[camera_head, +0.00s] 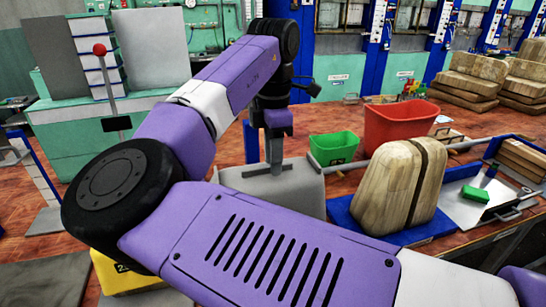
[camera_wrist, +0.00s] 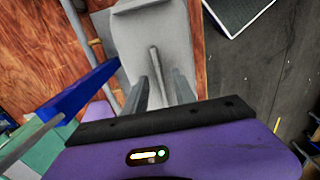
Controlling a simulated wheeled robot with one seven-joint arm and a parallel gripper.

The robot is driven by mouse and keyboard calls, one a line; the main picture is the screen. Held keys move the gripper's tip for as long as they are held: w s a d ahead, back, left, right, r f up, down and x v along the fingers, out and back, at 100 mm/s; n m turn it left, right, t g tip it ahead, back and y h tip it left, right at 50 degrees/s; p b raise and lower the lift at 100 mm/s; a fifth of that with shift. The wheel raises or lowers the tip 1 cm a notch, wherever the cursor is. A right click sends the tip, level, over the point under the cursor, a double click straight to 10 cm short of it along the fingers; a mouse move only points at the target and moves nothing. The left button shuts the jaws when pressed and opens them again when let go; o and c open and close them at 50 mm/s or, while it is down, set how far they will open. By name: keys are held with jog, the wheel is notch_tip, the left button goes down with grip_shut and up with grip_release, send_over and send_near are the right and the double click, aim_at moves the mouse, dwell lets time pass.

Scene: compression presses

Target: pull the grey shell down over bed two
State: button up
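The grey shell (camera_head: 300,190) stands at the middle of the head view, partly hidden behind my arm. In the wrist view the shell (camera_wrist: 172,32) lies under my gripper, with a grey bar-shaped handle (camera_wrist: 156,68) along its top. My gripper (camera_head: 275,160) points down at the shell's top in the head view. In the wrist view its two fingers (camera_wrist: 163,92) are apart, with the bar seen between them; contact with it cannot be told. A yellow block (camera_head: 122,276) with a partly hidden label starting with "2" shows at lower left. Whether it belongs to bed two cannot be told.
A tan, wood-like padded form (camera_head: 390,188) sits on a blue base right of the shell. A green bin (camera_head: 334,148) and a red bin (camera_head: 398,125) stand behind. A red-knobbed lever (camera_head: 100,50) rises at left. A metal tray (camera_head: 480,208) lies far right.

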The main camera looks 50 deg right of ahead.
notch_tip(320, 180, up, 8)
dwell(0.6)
jog(key=shift+f, duration=0.15)
dwell(0.4)
